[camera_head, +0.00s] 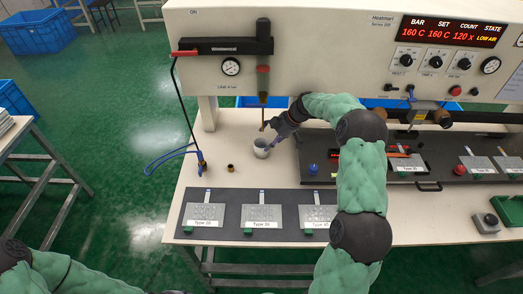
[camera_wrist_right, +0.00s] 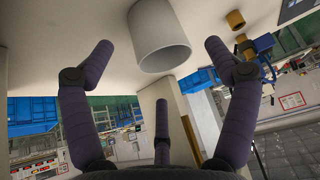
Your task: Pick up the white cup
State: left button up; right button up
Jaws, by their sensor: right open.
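The white cup (camera_head: 261,149) stands upright on the white bench top, left of my right arm in the head view. It also shows at the top middle of the right wrist view (camera_wrist_right: 158,38), which looks upside down, with its grey inner mouth visible. My right gripper (camera_head: 273,130) is just behind and to the right of the cup. In the right wrist view its fingers (camera_wrist_right: 158,62) are spread wide, with the cup ahead between them and no contact visible. Part of my left arm shows at the lower left, but its gripper is out of view.
A small brass fitting (camera_head: 231,168) and a blue cable end (camera_head: 202,166) stand left of the cup. A dark mat with keypad plates (camera_head: 262,216) lies in front. A blue knob (camera_head: 313,169) is to the right. The heat machine (camera_head: 345,60) rises behind.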

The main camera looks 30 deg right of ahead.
aim_at(264, 144)
jog(key=b+x, duration=0.1)
jog(key=x, duration=0.4)
jog(key=shift+r, duration=0.15)
jog(key=c, duration=1)
jog(key=shift+r, duration=0.1)
jog(key=shift+c, duration=0.6)
